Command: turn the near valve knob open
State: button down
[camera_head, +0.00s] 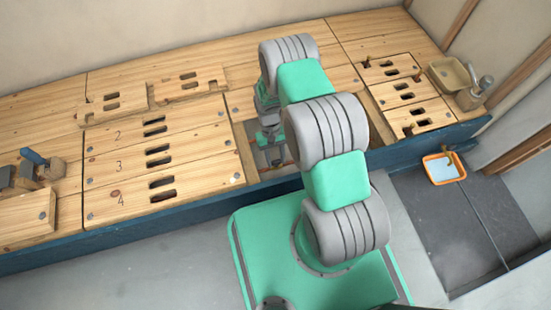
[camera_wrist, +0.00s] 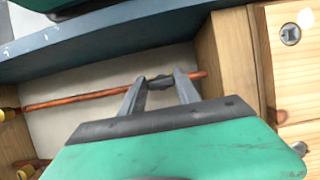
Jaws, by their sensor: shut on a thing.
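In the wrist view, a small dark valve knob (camera_wrist: 160,82) sits on a thin copper pipe (camera_wrist: 75,99) inside an open bay of the wooden bench. My gripper (camera_wrist: 160,84) has one grey finger on each side of the knob and is shut on it. The fingers partly cover the knob, so how far it is turned cannot be told. In the head view my gripper (camera_head: 272,150) reaches down into the bay, and my arm hides much of the bay. The knob cannot be made out there.
Wooden side walls (camera_wrist: 228,60) and the blue bench front (camera_wrist: 100,35) bound the bay closely. A basin (camera_head: 452,74) stands at the bench's right end; an orange-rimmed tray (camera_head: 429,172) is below on the floor.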

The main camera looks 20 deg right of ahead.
jog(key=c, duration=0.9)
grip_release()
jog(key=p+v, duration=0.2)
jog(key=v, duration=0.5)
jog(key=shift+w+r+p, duration=0.15)
jog(key=shift+r+p, duration=0.2)
jog(key=shift+r, duration=0.05)
